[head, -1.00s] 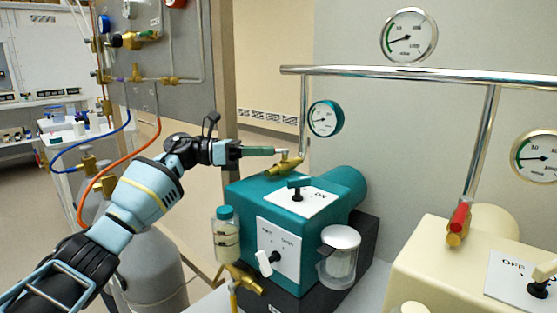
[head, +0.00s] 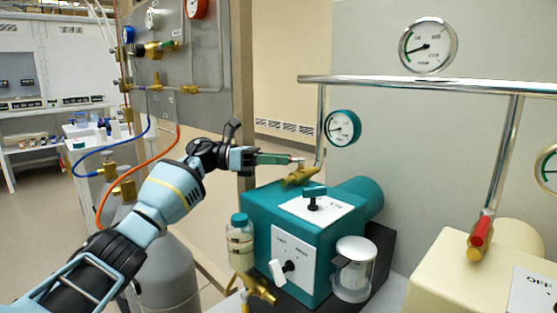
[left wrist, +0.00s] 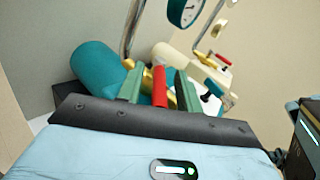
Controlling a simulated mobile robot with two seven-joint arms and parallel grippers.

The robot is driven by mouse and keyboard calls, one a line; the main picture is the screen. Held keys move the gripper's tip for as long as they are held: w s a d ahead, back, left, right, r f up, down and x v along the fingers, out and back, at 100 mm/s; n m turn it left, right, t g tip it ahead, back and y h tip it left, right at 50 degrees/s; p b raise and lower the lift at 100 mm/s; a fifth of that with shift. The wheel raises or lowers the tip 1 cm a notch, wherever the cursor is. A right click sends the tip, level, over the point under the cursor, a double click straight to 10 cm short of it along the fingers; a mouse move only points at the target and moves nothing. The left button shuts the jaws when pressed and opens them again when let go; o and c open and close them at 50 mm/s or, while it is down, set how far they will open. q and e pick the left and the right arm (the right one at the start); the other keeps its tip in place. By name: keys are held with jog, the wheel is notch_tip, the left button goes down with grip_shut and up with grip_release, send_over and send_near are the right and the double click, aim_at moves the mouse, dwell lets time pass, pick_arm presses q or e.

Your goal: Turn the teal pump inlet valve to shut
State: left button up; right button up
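The teal pump (head: 265,212) stands on a dark base in the middle of the head view. Its brass inlet valve (head: 300,175) sits on top, at the foot of a thin steel pipe. My left gripper (head: 282,159) is at this valve, reaching in from the left. In the left wrist view the valve's red handle (left wrist: 160,88) stands between the two green fingers of my left gripper (left wrist: 158,85). Gaps show on both sides of the handle, so the fingers look open around it. In the head view the gripper mostly hides the handle. My right gripper is not in view.
A teal-rimmed gauge (head: 342,127) is on the pipe just right of my gripper. A steel manifold pipe (head: 430,83) runs above. A cream pump (head: 450,260) with a red-handled valve (head: 481,233) stands at right. A gas cylinder (head: 165,265) and hoses are at left.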

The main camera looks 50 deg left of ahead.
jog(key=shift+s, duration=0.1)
pick_arm(q)
jog(key=shift+s+a, duration=0.15)
jog(key=shift+a, duration=0.1)
jog(key=v, duration=0.7)
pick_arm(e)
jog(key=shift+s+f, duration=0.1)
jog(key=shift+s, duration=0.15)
pick_arm(q)
jog(key=shift+s, duration=0.1)
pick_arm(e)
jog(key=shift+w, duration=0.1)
